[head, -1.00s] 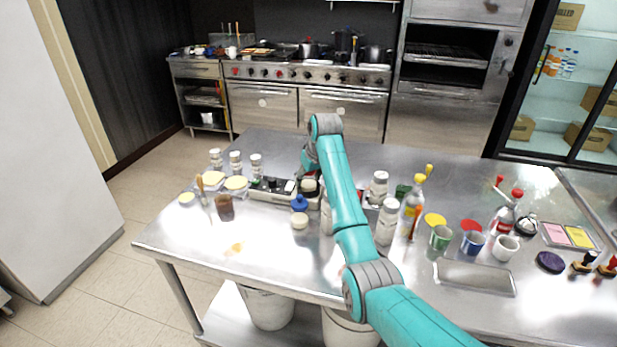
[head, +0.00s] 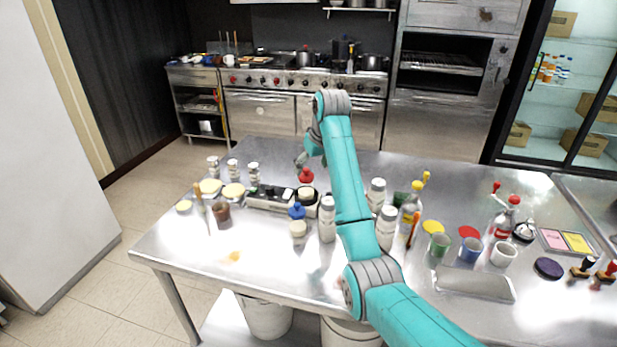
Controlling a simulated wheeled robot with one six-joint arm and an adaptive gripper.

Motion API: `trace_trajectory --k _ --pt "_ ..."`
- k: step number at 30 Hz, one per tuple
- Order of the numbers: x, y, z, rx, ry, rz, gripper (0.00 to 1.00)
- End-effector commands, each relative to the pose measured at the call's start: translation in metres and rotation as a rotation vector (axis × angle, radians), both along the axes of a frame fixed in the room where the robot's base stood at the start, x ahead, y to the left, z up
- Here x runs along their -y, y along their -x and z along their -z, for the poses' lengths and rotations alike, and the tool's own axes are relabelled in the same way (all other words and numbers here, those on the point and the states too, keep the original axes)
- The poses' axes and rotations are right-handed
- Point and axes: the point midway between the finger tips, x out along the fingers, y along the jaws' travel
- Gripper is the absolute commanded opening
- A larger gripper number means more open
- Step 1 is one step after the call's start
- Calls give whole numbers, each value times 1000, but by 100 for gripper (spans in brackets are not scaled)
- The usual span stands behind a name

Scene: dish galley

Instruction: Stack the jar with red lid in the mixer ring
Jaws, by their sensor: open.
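The jar with red lid (head: 306,177) stands upright behind the blue-lidded jar. Its pale lower part sits within a dark round holder (head: 312,207), which looks like the mixer ring, at the right end of a grey tray. The picture is too small to show how deep it sits. My gripper (head: 301,163) is open and empty just above and behind the red lid, apart from it. My arm comes in from the lower right and passes just right of the jar.
The blue-lidded jar (head: 297,212) stands close in front of the holder. A white shaker (head: 327,222) stands to its right. The grey tray (head: 268,203) holds small items to the left. Bottles and cups crowd the right side. The table's front left is mostly clear.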

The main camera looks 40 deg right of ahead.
Motion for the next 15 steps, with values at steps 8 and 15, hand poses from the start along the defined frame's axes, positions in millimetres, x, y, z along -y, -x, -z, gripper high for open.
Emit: trace_trajectory --k 8,15 --pt "-1 10 -25 0 0 0 83" --pt "-1 11 -27 -1 -1 0 83"
